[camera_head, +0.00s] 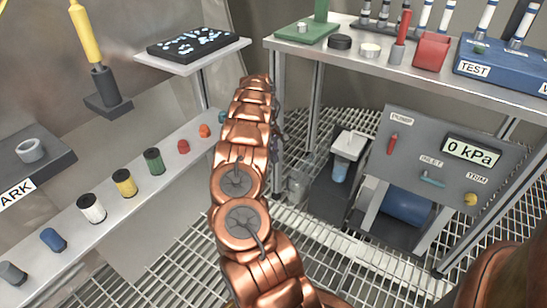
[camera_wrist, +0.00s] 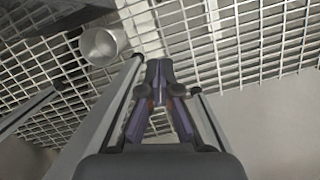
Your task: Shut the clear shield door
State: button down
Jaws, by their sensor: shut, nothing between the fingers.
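I cannot make out a clear shield door in either view. A small dark-based device (camera_head: 348,150) with a white top and a pale blue vessel stands low under the right bench; I cannot tell whether a clear panel belongs to it. My gripper (camera_wrist: 160,68) is shut and empty in the wrist view, its fingertips together over the grating. In the head view my copper arm reaches forward and hides most of the gripper. A clear cup (camera_head: 298,184) stands on the grating right of my arm; a pale cup (camera_wrist: 102,45) shows in the wrist view.
A pump panel (camera_head: 445,158) reading 0 kPa stands at right. Above it is a steel bench (camera_head: 420,69) with a green stand, a red bin and a blue TEST rack. At left a shelf (camera_head: 118,215) carries several coloured cylinders. Metal legs flank the gripper in the wrist view.

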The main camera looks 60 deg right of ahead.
aim_at(298, 176)
jog(key=s+a+f+b, duration=0.1)
jog(key=s+f+b, duration=0.2)
jog(key=s+f, duration=0.2)
jog(key=shift+s+a+f, duration=0.15)
jog(key=shift+s+f, duration=0.05)
jog(key=shift+f, duration=0.4)
jog(key=shift+s+r, duration=0.1)
jog(key=shift+s, duration=0.05)
dwell(0.4)
